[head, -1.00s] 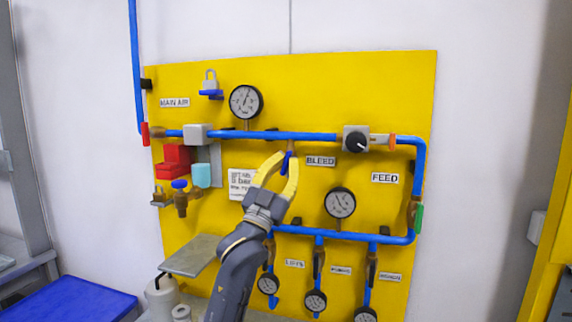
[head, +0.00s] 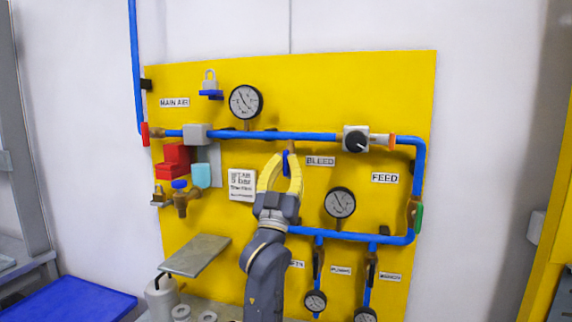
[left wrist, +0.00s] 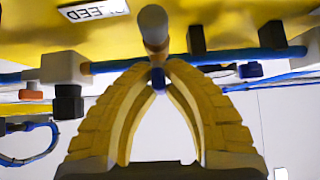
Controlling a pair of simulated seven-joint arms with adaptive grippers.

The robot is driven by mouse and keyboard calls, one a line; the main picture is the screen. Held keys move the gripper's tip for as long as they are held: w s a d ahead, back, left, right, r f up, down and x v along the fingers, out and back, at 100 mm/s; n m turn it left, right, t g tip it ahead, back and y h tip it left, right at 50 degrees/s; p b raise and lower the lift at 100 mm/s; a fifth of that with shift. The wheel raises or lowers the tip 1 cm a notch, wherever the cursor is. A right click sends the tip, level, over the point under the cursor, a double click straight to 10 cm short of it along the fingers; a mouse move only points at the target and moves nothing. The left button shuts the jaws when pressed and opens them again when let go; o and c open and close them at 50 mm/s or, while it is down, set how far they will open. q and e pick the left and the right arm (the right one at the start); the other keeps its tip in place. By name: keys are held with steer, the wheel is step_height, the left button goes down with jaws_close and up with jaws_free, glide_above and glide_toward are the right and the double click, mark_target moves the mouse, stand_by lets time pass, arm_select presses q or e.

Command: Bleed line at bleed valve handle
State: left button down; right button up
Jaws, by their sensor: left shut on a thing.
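The blue bleed valve handle (head: 286,162) hangs below the upper blue pipe, left of the BLEED label (head: 321,161). My left gripper (head: 282,163) reaches up to it from below, its yellow fingers around the handle and shut on it. In the left wrist view the curved fingers (left wrist: 158,72) meet at a small blue piece of the handle (left wrist: 158,80), under a brass-grey valve stem (left wrist: 153,28). The fingers hide part of the handle. My right gripper is not in view.
The yellow panel (head: 310,90) carries an upper gauge (head: 245,101), a middle gauge (head: 340,202), a selector knob (head: 356,141) and a red block (head: 173,162). A grey plate (head: 196,256) juts out at lower left. Lower pipes and gauges stand right of my arm.

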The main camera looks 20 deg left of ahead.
arm_select(q)
steer(key=c, duration=1.5)
jaws_free()
steer(key=shift+o, duration=0.2)
steer(key=v, duration=1.2)
